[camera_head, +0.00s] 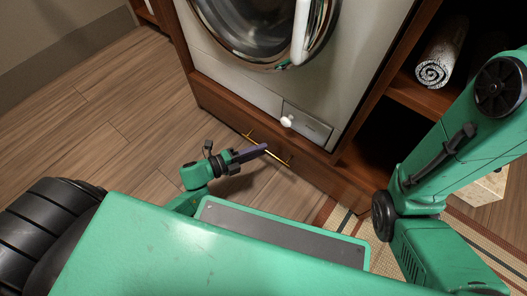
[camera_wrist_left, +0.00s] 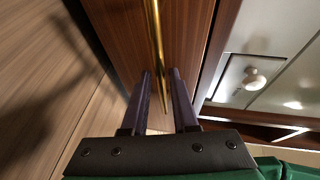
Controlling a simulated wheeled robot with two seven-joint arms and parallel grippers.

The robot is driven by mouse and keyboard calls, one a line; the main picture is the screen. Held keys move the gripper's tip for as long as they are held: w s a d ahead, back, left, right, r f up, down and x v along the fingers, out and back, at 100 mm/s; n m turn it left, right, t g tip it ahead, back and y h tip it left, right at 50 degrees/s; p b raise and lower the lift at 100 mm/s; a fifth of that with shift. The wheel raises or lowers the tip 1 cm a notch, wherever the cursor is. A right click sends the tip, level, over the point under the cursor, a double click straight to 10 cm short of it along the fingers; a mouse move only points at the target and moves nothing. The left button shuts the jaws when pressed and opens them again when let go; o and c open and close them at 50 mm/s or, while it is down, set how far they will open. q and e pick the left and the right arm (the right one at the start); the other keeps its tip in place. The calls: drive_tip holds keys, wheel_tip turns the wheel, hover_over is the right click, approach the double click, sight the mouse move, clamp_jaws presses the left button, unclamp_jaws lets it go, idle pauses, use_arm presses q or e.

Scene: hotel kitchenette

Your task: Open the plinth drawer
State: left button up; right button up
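The plinth drawer (camera_head: 222,110) is the brown wooden front below the washing machine, and it looks shut. Its thin brass bar handle (camera_head: 282,159) runs along the front. My left gripper (camera_head: 262,149) is at the handle, with its dark fingers pointing toward the drawer front. In the left wrist view, the two fingers (camera_wrist_left: 161,80) are apart, and the lower end of the handle (camera_wrist_left: 157,40) shows between them. The wooden drawer front (camera_wrist_left: 190,35) lies just beyond the fingertips. Whether a finger touches the bar cannot be told. My right gripper is not in view.
The washing machine (camera_head: 237,80) stands above the drawer, with a white knob (camera_head: 287,121) on its lower panel. An open shelf at right holds a rolled towel (camera_head: 440,62). A woven mat (camera_head: 345,222) lies at lower right. Wooden floor (camera_head: 110,120) at left is clear.

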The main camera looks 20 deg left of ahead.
use_arm(q)
drive_tip(key=shift+x, duration=1.05)
drive_tip(key=shift+c, duration=0.4)
clamp_jaws()
